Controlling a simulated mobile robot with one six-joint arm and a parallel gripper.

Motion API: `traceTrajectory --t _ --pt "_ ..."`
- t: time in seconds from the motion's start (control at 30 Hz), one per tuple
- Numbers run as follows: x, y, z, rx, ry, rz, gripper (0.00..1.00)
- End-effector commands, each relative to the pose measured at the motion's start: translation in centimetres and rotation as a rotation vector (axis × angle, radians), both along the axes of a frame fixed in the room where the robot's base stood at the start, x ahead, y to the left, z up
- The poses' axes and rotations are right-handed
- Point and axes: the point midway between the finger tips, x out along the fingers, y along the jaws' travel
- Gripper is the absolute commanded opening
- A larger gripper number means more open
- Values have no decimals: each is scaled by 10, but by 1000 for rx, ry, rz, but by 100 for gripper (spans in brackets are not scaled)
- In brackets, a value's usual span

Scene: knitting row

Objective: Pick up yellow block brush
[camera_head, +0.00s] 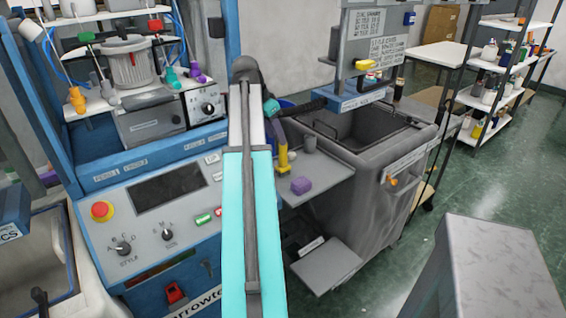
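A small yellow block-shaped piece (365,64) lies on the grey ledge at the upper right, below the printed sign. I cannot tell for certain which one is the block brush. My arm reaches up the middle of the view and bends over at its top.
A deep grey bin (365,180) stands to the right. A blue control machine (150,215) fills the left. Green floor (475,185) is open at right.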

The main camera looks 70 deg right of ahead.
Motion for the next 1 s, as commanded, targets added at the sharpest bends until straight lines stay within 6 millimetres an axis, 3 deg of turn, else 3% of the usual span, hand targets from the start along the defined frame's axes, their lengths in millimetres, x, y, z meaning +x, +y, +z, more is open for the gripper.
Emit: traceTrajectory --t 0.2,0.73,1.0 --pt "-4 -6 -19 0 0 0 39" --pt "-7 -8 -24 0 0 -1 39" --pt "-14 -11 -42 1 0 -3 39"
